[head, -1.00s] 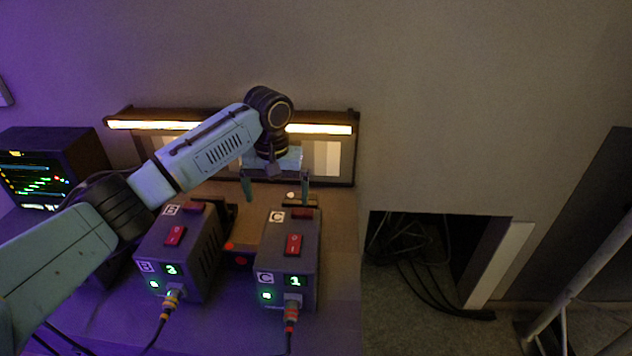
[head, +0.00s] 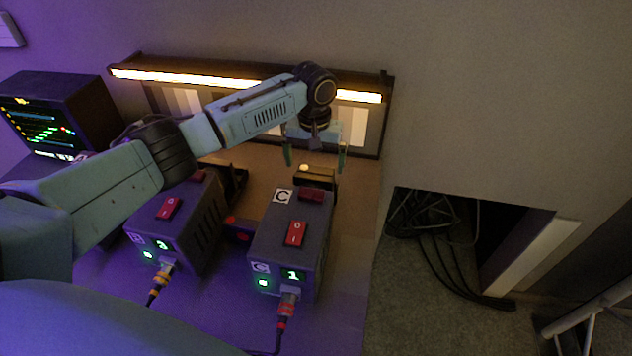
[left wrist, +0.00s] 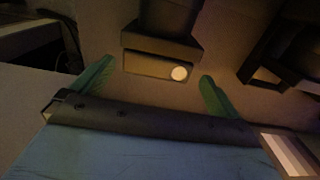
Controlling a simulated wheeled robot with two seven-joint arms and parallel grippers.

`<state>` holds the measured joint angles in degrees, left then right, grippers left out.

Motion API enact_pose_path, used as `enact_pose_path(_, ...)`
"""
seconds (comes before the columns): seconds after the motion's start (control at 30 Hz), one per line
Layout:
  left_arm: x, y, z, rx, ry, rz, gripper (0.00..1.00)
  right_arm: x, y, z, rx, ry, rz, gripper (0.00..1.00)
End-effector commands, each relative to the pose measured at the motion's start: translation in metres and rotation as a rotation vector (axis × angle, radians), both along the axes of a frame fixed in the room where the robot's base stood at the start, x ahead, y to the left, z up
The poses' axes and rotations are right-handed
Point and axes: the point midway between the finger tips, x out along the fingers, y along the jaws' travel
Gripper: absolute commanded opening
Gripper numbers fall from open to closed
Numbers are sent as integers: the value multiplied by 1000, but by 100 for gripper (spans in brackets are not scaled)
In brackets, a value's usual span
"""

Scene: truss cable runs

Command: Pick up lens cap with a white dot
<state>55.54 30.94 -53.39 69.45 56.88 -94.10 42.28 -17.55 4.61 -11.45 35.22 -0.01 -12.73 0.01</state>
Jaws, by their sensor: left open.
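The lens cap with a white dot (head: 318,180) shows in the head view as a dark, block-like piece with a lit tan face, just behind the box marked C. Its pale dot is at its left end there. In the left wrist view the cap (left wrist: 150,66) lies ahead of the fingers, its white dot toward the right finger. My left gripper (head: 316,159) is open and empty, its green fingers pointing down near the cap. In the left wrist view the open fingers (left wrist: 156,74) spread to either side of the cap, apparently without touching it. My right gripper is not in view.
Box C (head: 290,240) and another switch box (head: 178,225) stand in front, with cables plugged in. A red-dotted piece (head: 238,229) lies between them. A lamp-lit chart frame (head: 374,130) stands behind. A monitor (head: 50,112) is at left. The table ends at right.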

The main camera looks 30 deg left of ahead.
Motion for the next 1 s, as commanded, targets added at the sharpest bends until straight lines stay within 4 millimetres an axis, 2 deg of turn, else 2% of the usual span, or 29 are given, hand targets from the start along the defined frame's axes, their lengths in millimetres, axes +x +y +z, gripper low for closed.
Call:
enact_pose_path(0.13,3,-1,-18,1,2,1,100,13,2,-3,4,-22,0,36)
enact_pose_path(0.33,6,-2,-46,2,1,0,100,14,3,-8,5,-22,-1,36)
enact_pose_path(0.67,6,-2,-51,1,0,-1,99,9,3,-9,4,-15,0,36)
enact_pose_path(1.0,6,-2,-51,0,0,0,55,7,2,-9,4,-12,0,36)
